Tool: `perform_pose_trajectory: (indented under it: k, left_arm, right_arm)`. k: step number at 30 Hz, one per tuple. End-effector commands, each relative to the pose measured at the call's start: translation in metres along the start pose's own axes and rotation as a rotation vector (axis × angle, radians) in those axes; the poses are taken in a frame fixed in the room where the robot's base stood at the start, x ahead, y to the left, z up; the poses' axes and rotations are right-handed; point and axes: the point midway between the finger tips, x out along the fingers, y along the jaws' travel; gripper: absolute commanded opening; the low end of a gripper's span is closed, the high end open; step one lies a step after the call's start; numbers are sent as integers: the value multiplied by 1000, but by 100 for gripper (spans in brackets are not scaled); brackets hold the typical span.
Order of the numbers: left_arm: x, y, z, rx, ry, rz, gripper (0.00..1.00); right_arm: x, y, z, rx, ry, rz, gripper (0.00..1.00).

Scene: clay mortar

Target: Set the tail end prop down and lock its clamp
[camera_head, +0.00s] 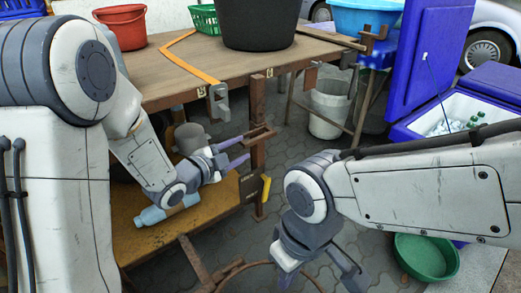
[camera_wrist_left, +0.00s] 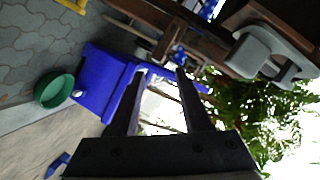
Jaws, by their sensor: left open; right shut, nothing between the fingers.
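A brown wooden post (camera_head: 257,155), which looks like the prop, stands at the table's front corner. A short brown crosspiece (camera_head: 259,133) sits partway up it, and a yellow lever (camera_head: 266,188) slants on its lower part. The foot of the post is partly hidden. My left gripper (camera_head: 246,150) is open with its fingers just left of the post, below the crosspiece; I cannot tell whether they touch it. The left wrist view shows its two dark fingers (camera_wrist_left: 160,95) apart with nothing between them. My right gripper (camera_head: 318,285) is shut and empty, low at the front.
A wooden table (camera_head: 220,65) carries a black tub (camera_head: 259,22), and a grey metal bracket (camera_head: 218,103) hangs at its edge. A lower shelf (camera_head: 215,205) holds a blue bottle (camera_head: 150,214). A blue cooler (camera_head: 490,85) and green basin (camera_head: 427,256) stand at right.

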Motion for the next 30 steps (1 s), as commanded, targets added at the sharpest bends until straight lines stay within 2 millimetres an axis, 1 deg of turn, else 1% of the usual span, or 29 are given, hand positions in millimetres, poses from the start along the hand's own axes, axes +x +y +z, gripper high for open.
perform_pose_trajectory:
  k: [5,12,16,21,29,30]
  left_arm:
    - [25,2,0,2,5,-1,48]
    - [70,3,0,1,3,1,48]
    - [88,2,0,0,2,0,48]
    - [100,1,-1,-1,1,1,48]
    - [101,0,-1,-1,0,1,48]
    - [101,0,-1,-1,0,1,45]
  right_arm:
    - [9,1,0,0,1,0,0]
    - [24,2,1,0,0,0,0]
    - [29,2,2,0,0,0,0]
    - [32,2,2,0,0,0,0]
    - [32,2,2,0,0,0,0]
    - [32,2,2,0,0,0,0]
